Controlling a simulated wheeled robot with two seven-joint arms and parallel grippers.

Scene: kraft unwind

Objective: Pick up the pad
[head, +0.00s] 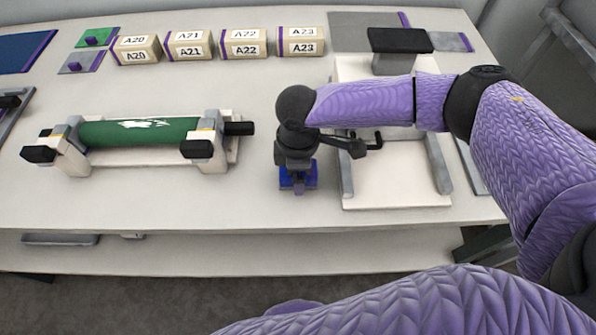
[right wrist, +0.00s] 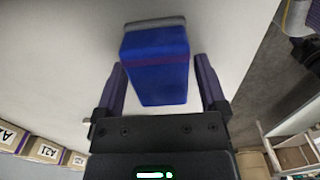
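The pad, as far as I can tell, is a small blue block (head: 311,177) on the front part of the table, left of the white stand. It is partly hidden under my right gripper (head: 298,180) in the head view. In the right wrist view the blue block (right wrist: 157,75) has a purple band and a grey end. My right gripper (right wrist: 160,75) is open, with one finger on each side of the block. Narrow gaps show beside it, and I cannot tell whether a fingertip touches it. My left gripper is not in view.
A green roll (head: 140,132) lies in a cradle at the left. Labelled boxes (head: 245,43) stand in a row behind. A white stand with a crank (head: 395,185) is close to the right of my gripper. The table (head: 255,205) is clear in front.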

